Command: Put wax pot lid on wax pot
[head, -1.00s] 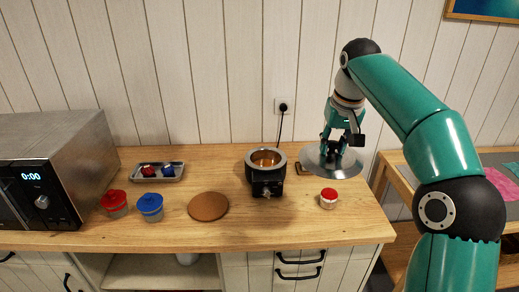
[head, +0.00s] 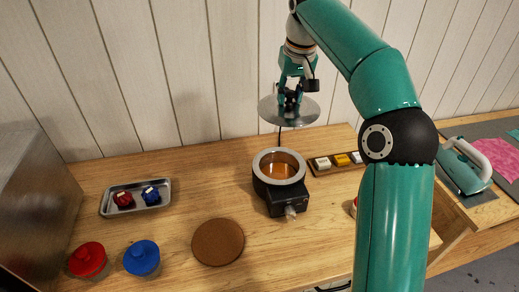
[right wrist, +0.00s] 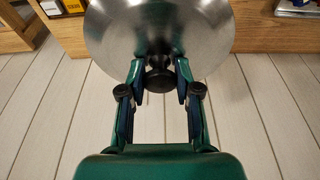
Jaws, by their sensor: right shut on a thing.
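The wax pot (head: 268,192) is a black pot with a metal rim on the wooden counter. It is open, with amber wax inside. The wax pot lid (head: 270,112) is a round metal disc with a dark knob. My right gripper (head: 290,104) is shut on the knob and holds the lid in the air, above and behind the pot in the head view. In the right wrist view, the lid (right wrist: 160,28) fills the top middle and its knob sits between the fingers (right wrist: 157,75). My left gripper is not in view.
A brown round mat (head: 218,242), a blue-lidded jar (head: 142,258) and a red-lidded jar (head: 89,260) stand left of the pot. A metal tray (head: 160,206) holds two small items. A wooden holder with small blocks (head: 321,164) is right of the pot. An iron (head: 465,166) is far right.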

